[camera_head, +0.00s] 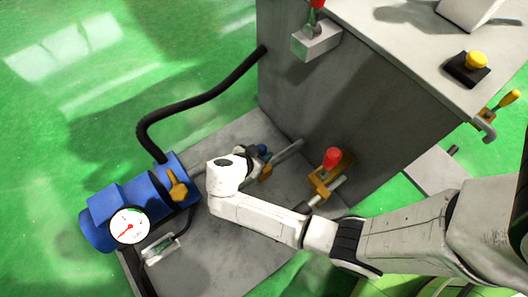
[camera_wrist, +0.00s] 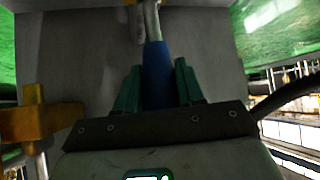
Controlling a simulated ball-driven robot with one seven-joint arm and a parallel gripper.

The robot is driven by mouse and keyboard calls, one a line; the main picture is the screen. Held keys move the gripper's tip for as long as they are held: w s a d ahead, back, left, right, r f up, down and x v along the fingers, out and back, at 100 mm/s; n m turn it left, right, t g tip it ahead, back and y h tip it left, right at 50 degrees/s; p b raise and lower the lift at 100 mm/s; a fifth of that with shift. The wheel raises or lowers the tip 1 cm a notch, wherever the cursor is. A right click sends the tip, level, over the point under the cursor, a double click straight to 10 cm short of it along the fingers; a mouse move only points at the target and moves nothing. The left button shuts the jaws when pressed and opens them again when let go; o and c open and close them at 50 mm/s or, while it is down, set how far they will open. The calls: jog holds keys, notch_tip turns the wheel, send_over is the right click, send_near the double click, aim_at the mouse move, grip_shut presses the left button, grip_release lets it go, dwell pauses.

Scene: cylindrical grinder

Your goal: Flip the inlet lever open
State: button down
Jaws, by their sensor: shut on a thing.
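My gripper (camera_wrist: 156,88) is shut on the blue grip, one green finger on each side. In the head view my gripper (camera_head: 256,158) is beside the pipe on the grey base, and a bit of the blue grip (camera_head: 263,149) shows past it. My wrist hides most of the lever there.
A blue pump (camera_head: 140,203) with a gauge (camera_head: 130,226) and a yellow handle (camera_head: 178,186) stands left of my gripper. A red-knobbed yellow valve (camera_head: 331,165) is to the right. The grey machine wall (camera_head: 320,105) rises behind. A black hose (camera_head: 205,100) arches from pump to wall.

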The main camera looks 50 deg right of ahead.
jog(key=shift+a, duration=0.15)
dwell(0.3)
jog(key=c, duration=0.8)
grip_release()
jog(key=p+v, duration=0.3)
jog(key=v, duration=0.7)
jog(key=shift+a+r+p, duration=0.15)
jog(key=shift+a+p, duration=0.15)
jog(key=shift+a, duration=0.1)
